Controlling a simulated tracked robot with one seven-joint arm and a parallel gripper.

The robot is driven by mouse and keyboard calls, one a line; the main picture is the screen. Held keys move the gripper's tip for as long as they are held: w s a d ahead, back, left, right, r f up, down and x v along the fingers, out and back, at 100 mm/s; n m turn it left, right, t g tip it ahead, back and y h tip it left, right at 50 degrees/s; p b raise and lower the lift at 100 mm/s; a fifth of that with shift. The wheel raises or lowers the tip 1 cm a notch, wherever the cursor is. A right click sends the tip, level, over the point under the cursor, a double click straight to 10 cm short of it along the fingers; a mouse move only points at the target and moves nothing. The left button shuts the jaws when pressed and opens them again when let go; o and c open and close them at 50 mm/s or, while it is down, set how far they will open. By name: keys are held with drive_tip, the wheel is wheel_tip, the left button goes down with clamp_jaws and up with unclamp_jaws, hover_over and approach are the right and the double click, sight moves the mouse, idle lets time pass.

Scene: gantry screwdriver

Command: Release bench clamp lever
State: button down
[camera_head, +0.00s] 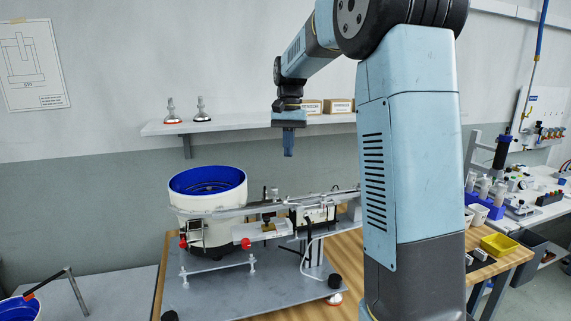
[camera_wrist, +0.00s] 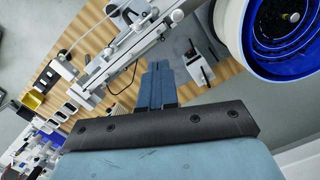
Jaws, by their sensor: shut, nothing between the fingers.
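My gripper (camera_head: 288,153) hangs pointing down, in front of the wall shelf and above the feeder machine in the head view. Its blue fingers are together and empty, and they also show in the wrist view (camera_wrist: 157,72). In the wrist view a small grey metal block with dark parts (camera_wrist: 198,68) stands by the edge of the wooden bench, to the right of my fingertips and apart from them. It may be the bench clamp, but I cannot make out its lever clearly. In the head view a small dark and grey upright part (camera_head: 274,194) shows behind the feeder track, possibly the same thing.
A white bowl feeder with blue inside (camera_head: 207,192) and its track (camera_head: 290,203) stand on a grey plate (camera_head: 230,295) on the wooden bench (camera_head: 347,252). A wall shelf (camera_head: 235,123) runs behind my gripper. A bent grey rod (camera_head: 76,292) stands at lower left.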

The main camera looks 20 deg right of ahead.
approach(292, 203)
drive_tip(key=w+f, duration=0.3)
drive_tip(key=f, duration=0.1)
drive_tip(key=shift+s+a+f, duration=0.6)
drive_tip(key=shift+s+f, duration=0.05)
drive_tip(key=shift+s, duration=0.15)
drive_tip(key=shift+s+a+f, duration=0.2)
drive_tip(key=shift+s+f, duration=0.1)
drive_tip(key=shift+a, duration=0.3)
drive_tip(key=shift+d, duration=0.15)
